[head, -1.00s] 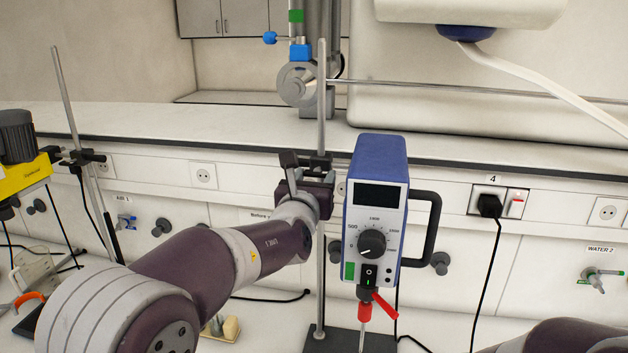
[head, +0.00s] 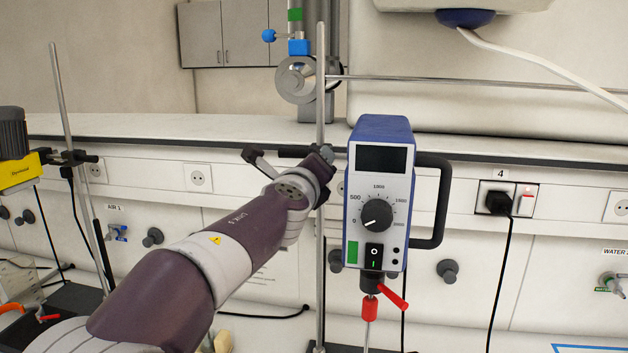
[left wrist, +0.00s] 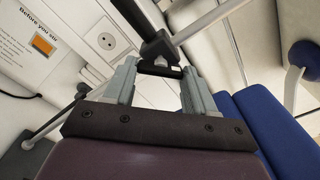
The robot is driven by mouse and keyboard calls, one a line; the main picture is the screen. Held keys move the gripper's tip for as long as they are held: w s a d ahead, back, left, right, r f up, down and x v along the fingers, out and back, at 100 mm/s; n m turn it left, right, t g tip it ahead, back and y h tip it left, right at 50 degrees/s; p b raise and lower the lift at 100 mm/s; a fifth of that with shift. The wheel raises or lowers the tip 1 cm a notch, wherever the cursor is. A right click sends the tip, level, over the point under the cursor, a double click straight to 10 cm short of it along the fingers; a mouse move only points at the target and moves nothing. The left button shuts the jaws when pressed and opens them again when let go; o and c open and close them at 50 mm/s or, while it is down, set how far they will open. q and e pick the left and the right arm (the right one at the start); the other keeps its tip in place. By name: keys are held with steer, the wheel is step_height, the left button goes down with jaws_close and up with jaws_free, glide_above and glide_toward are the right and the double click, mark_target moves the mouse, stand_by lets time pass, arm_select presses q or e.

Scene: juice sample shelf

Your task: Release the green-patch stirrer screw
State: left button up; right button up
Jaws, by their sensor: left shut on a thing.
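The green-patch stirrer (head: 377,190) is a blue and white box with a black display, a dial and a green patch (head: 352,252) at its lower left. It hangs upright beside a vertical metal rod (head: 320,90). My left gripper (left wrist: 160,72) reaches the rod just left of the stirrer; my wrist hides its fingers in the head view. In the left wrist view its two grey fingers are shut on a small black piece, apparently the clamp screw (left wrist: 160,70). The stirrer's blue casing (left wrist: 265,130) shows at the right there. My right gripper is out of view.
A yellow stirrer (head: 20,172) on another stand is at the left. A black handle (head: 438,200) juts from the stirrer's right side. A red lever (head: 392,295) sits below the stirrer. A black cable (head: 493,270) hangs from the socket at right.

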arm_select(q)
steer(key=shift+n+b, duration=1.55)
steer(key=shift+n, duration=2.95)
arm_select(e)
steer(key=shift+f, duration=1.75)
arm_select(q)
steer(key=o, duration=1)
steer(key=shift+o, duration=0.2)
steer(key=shift+s+a, duration=0.1)
steer(key=shift+a, duration=0.05)
arm_select(e)
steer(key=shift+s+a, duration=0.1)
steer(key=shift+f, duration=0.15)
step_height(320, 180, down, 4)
steer(key=b, duration=0.4)
arm_select(q)
steer(key=s+a, duration=0.2)
steer(key=s, duration=1)
steer(key=shift+s+a+b, duration=0.25)
steer(key=shift+b, duration=0.05)
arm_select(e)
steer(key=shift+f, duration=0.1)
